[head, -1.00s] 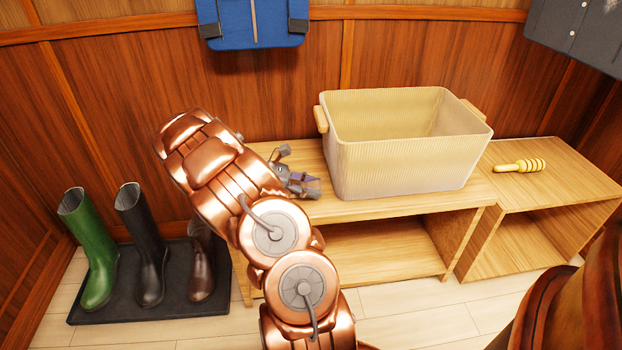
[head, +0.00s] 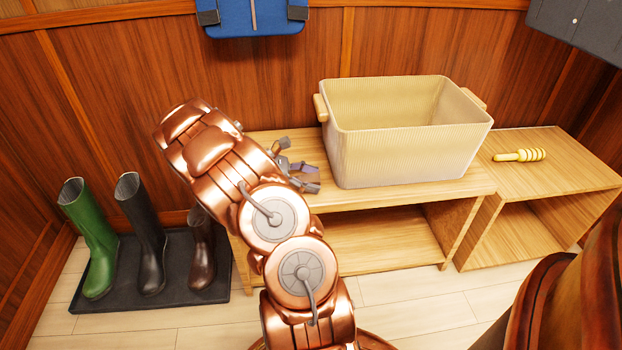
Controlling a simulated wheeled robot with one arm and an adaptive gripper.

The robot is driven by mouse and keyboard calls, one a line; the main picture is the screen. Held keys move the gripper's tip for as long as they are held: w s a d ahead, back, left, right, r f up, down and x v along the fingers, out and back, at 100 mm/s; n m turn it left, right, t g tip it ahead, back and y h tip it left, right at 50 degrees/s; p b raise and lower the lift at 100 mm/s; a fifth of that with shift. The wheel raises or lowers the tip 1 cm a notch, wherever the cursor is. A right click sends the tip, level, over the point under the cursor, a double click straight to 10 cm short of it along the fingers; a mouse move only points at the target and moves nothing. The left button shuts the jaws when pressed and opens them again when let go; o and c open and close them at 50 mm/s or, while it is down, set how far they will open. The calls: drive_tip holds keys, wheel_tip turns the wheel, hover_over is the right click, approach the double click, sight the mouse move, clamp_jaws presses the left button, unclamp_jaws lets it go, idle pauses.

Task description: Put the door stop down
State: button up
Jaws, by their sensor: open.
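My gripper (head: 298,170) is at the end of my copper arm, over the left part of the wooden bench (head: 262,148), just left of the cream ribbed bin. Its grey fingers are apart, and my arm hides part of it. A small purplish-grey patch shows at the fingers. I cannot tell whether it is the door stop or part of the gripper. No door stop can be made out clearly elsewhere. I cannot tell whether the fingers touch the bench top.
A yellow-striped wooden dipper (head: 520,155) lies on the lower right unit (head: 560,170). Green (head: 95,240), black (head: 142,235) and brown (head: 201,255) boots stand on a dark tray (head: 190,302) at left.

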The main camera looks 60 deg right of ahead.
drive_tip(key=shift+f+b, duration=0.2)
drive_tip(key=shift+b, duration=0.55)
drive_tip(key=p+v, duration=0.2)
drive_tip(key=v, duration=0.2)
drive_tip(key=p+v, duration=0.1)
drive_tip(key=v, duration=0.3)
drive_tip(key=shift+s+a+p, duration=0.25)
drive_tip(key=shift+p, duration=0.1)
drive_tip(key=shift+a+r, duration=0.15)
drive_tip(key=shift+r, duration=0.05)
drive_tip(key=s+a+r+m+t+y, duration=0.1)
drive_tip(key=s+a+r+m, duration=0.2)
drive_tip(key=a+r, duration=0.3)
drive_tip(key=s+a+m+t+y, duration=0.1)
drive_tip(key=s+a, duration=0.4)
drive_tip(key=a, duration=0.5)
drive_tip(key=s+a+m+t+y, duration=0.1)
drive_tip(key=s+a+t+y, duration=0.2)
drive_tip(key=s+a, duration=0.3)
drive_tip(key=s+a+r+m+t+y, duration=0.1)
drive_tip(key=s+a, duration=0.4)
drive_tip(key=a, duration=1.1)
drive_tip(key=shift+s+a+m+t+y, duration=0.2)
drive_tip(key=shift+s+m+t+y, duration=0.1)
drive_tip(key=shift+t+y, duration=0.5)
drive_tip(key=shift+c, duration=0.2)
